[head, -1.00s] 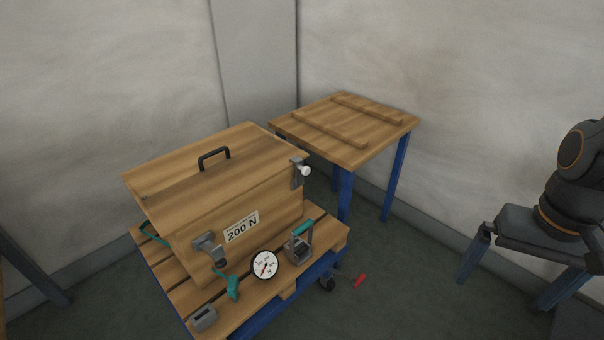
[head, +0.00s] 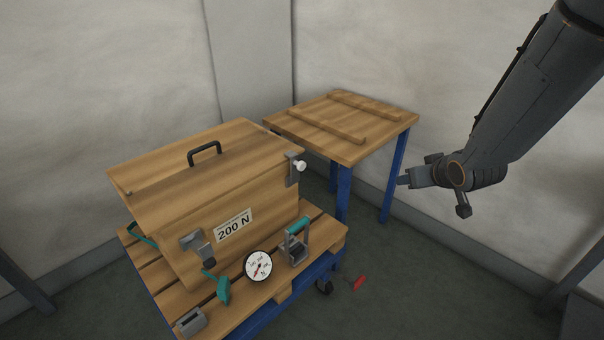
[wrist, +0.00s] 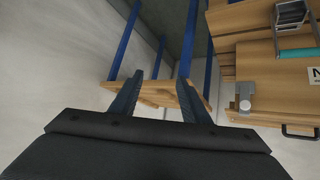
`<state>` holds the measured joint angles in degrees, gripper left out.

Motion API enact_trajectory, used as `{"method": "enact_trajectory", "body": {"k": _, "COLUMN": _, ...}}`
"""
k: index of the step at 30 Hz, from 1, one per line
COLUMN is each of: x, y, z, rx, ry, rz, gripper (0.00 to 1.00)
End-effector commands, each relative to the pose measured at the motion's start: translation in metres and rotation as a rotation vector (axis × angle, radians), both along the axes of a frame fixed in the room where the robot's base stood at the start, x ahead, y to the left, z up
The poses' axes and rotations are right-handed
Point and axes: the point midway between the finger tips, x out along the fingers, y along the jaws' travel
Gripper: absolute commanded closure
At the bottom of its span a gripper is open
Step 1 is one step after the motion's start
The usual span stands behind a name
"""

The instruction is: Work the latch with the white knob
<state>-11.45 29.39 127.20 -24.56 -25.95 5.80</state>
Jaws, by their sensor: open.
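The latch with the white knob (head: 300,166) is a grey metal fitting at the upper right corner of the wooden box (head: 170,238). It also shows in the wrist view, where the white knob (wrist: 245,105) is right of my fingers. The box lid has a black handle (head: 204,151) and looks down on the box. A second grey latch (head: 196,245) sits on the front left. My gripper (head: 406,181) is at the right in the head view, apart from the latch. In the wrist view its two fingers (wrist: 158,92) are spread and empty.
A wooden table with blue legs (head: 342,122) stands behind, right of the box. A round gauge (head: 258,266), a teal-handled clamp (head: 296,241) and a grey block (head: 191,322) are on the pallet cart. A red-handled item (head: 359,283) is low beside the cart.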

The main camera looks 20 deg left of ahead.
Motion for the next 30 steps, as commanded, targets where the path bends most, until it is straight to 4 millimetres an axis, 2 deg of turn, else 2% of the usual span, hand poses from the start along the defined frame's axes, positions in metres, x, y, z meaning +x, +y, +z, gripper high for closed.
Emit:
{"method": "enact_trajectory", "body": {"k": 1, "x": 0.014, "y": 0.031, "z": -0.017, "rx": 0.042, "ry": -0.055, "rz": 0.071, "gripper": 0.58}}
{"method": "enact_trajectory", "body": {"k": 5, "x": 0.032, "y": 0.110, "z": -0.034, "rx": 0.182, "ry": -0.201, "rz": 0.254, "gripper": 0.58}}
{"method": "enact_trajectory", "body": {"k": 6, "x": 0.032, "y": 0.133, "z": -0.038, "rx": 0.232, "ry": -0.240, "rz": 0.309, "gripper": 0.58}}
{"method": "enact_trajectory", "body": {"k": 9, "x": 0.023, "y": 0.184, "z": -0.049, "rx": 0.359, "ry": -0.320, "rz": 0.438, "gripper": 0.58}}
{"method": "enact_trajectory", "body": {"k": 12, "x": 0.008, "y": 0.220, "z": -0.056, "rx": 0.474, "ry": -0.372, "rz": 0.540, "gripper": 0.58}}
{"method": "enact_trajectory", "body": {"k": 15, "x": -0.007, "y": 0.242, "z": -0.059, "rx": 0.559, "ry": -0.403, "rz": 0.609, "gripper": 0.58}}
{"method": "enact_trajectory", "body": {"k": 20, "x": -0.017, "y": 0.256, "z": -0.059, "rx": 0.620, "ry": -0.423, "rz": 0.654, "gripper": 0.58}}
{"method": "enact_trajectory", "body": {"k": 23, "x": -0.015, "y": 0.264, "z": -0.057, "rx": 0.626, "ry": -0.426, "rz": 0.658, "gripper": 0.58}}
{"method": "enact_trajectory", "body": {"k": 30, "x": -0.001, "y": 0.297, "z": -0.058, "rx": 0.622, "ry": -0.426, "rz": 0.657, "gripper": 0.58}}
